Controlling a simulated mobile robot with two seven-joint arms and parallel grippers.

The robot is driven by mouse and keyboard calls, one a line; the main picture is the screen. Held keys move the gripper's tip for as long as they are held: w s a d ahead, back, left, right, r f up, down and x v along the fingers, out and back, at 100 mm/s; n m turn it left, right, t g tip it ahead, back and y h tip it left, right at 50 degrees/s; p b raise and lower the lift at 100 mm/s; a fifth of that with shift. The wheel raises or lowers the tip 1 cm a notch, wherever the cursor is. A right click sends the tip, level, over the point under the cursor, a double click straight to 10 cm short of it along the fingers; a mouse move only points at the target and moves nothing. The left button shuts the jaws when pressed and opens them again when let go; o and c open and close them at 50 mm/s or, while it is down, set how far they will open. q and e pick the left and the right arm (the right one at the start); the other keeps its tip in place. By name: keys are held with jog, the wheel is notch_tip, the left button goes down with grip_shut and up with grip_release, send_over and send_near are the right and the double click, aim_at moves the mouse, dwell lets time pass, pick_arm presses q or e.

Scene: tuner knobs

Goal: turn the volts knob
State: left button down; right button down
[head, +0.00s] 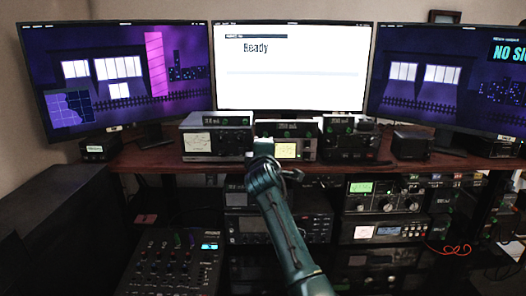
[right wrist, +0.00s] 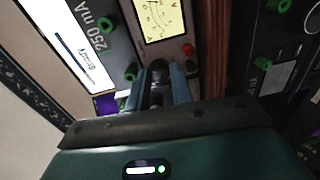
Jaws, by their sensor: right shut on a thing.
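My right gripper (head: 262,148) reaches up to the middle box on the desk shelf. In the right wrist view its two fingers (right wrist: 160,92) are shut around a dark round knob (right wrist: 158,68) beside the lit yellow meter (right wrist: 162,18). No label for this knob is readable, so I cannot tell from lettering that it is the volts knob. My left gripper is not in view.
A grey meter box (head: 218,158) stands left of the middle box and a dark box (head: 350,143) stands right. Three monitors stand behind, the centre one (head: 290,70) reading "Ready". A mixer (head: 170,270) and radio racks (head: 385,195) fill the space below the wooden shelf (head: 150,160).

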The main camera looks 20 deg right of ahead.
dwell(0.4)
jog(key=c, duration=1.2)
grip_release()
jog(key=shift+c, duration=0.2)
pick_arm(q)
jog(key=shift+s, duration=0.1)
